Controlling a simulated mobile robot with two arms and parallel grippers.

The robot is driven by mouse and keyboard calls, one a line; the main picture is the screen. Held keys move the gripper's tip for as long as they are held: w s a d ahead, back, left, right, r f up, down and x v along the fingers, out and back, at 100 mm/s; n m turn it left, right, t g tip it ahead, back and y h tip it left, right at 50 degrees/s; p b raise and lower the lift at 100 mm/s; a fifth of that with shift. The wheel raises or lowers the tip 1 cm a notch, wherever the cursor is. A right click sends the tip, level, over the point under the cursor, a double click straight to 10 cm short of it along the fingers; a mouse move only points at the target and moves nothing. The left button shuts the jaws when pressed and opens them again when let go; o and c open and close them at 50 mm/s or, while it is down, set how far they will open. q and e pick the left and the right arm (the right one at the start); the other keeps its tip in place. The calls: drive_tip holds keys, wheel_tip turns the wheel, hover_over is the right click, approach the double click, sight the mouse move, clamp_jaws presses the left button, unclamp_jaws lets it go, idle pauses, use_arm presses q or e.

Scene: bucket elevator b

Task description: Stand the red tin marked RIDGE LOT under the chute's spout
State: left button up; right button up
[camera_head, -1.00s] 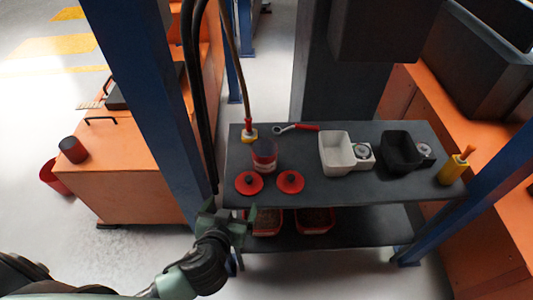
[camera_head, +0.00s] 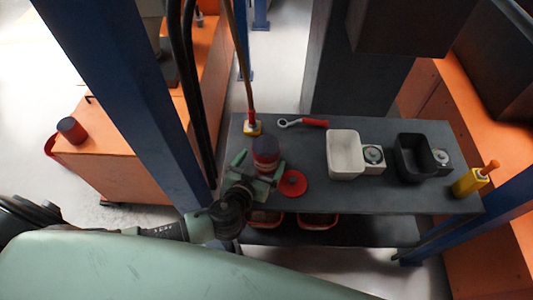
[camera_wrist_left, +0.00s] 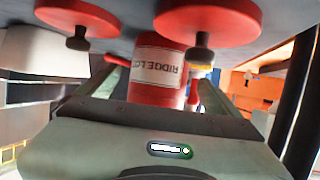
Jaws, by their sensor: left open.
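The red tin (camera_head: 265,158) stands upright near the left end of the dark grey table (camera_head: 330,202). In the left wrist view, the tin's (camera_wrist_left: 158,88) white label reads RIDGE LOT, upside down. My left gripper (camera_head: 260,166) is open, with its fingers on either side of the tin; contact cannot be made out. It also shows in the left wrist view (camera_wrist_left: 157,84). I cannot clearly identify the chute's spout; a large dark housing (camera_head: 410,25) hangs over the back. My right gripper is not in view.
A red lid (camera_head: 293,183) lies right of the gripper. A white bin (camera_head: 344,150), black bin (camera_head: 414,155), red-handled wrench (camera_head: 302,123) and yellow bottle (camera_head: 470,182) share the table. A hose (camera_head: 243,70) hangs behind the tin. A blue post (camera_head: 130,95) stands left.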

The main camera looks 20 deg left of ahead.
sight(271, 148)
use_arm(q)
drive_tip(key=x, duration=0.2)
drive_tip(key=shift+w+f, duration=0.1)
drive_tip(key=shift+w, duration=0.2)
drive_tip(key=shift+w+f, duration=0.15)
drive_tip(key=shift+w, duration=0.05)
drive_tip(key=c, duration=1.5)
drive_tip(key=shift+o, duration=0.2)
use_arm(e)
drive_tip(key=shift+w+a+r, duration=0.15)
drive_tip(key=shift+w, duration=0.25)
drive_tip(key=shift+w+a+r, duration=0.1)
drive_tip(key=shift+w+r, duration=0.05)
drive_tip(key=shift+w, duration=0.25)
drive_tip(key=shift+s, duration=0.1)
